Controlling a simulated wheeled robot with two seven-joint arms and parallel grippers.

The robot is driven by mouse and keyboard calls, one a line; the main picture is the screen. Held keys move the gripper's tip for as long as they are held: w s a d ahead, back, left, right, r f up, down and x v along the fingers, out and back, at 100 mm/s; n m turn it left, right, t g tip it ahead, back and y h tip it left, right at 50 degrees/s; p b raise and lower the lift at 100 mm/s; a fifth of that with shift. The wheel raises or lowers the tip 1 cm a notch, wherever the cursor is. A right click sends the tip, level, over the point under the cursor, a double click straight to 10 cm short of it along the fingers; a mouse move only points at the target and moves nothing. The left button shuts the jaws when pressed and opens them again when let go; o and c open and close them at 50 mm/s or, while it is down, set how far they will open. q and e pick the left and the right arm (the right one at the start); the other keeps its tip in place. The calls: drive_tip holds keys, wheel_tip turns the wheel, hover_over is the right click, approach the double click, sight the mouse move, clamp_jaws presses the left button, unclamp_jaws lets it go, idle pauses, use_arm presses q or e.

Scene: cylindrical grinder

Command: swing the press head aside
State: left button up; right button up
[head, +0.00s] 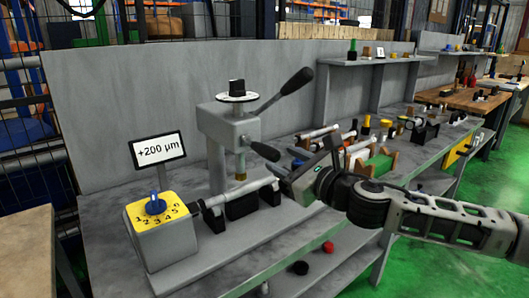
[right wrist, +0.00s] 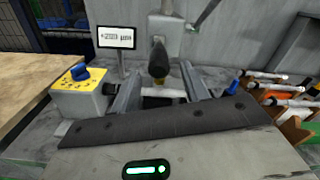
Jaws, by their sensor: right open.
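My right gripper (head: 284,184) is beside the shaft's right end. In the right wrist view its fingers (right wrist: 163,78) are apart, with the handle seen beyond them; I see nothing held. My left gripper is out of view.
A light shaft (head: 246,188) lies on black supports under the press. A yellow dial box (head: 160,215) and a "+200 µm" display (head: 159,150) stand left. Shafts and blocks crowd the bench to the right. A grey back panel (head: 130,90) rises behind.

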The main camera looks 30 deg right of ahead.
sight(265, 150)
drive_tip(key=shift+w+a+r, duration=0.1)
drive_tip(key=shift+w+r, duration=0.05)
drive_tip(key=shift+w, duration=0.35)
drive_tip(key=shift+w+a+r, duration=0.1)
drive_tip(key=shift+w, duration=0.4)
drive_tip(key=w+p, duration=0.2)
drive_tip(key=w, duration=0.2)
drive_tip(key=shift+a, duration=0.1)
drive_tip(key=shift+w+a+f, duration=0.1)
drive_tip(key=shift+w+f, duration=0.05)
drive_tip(key=shift+w, duration=0.45)
clamp_jaws()
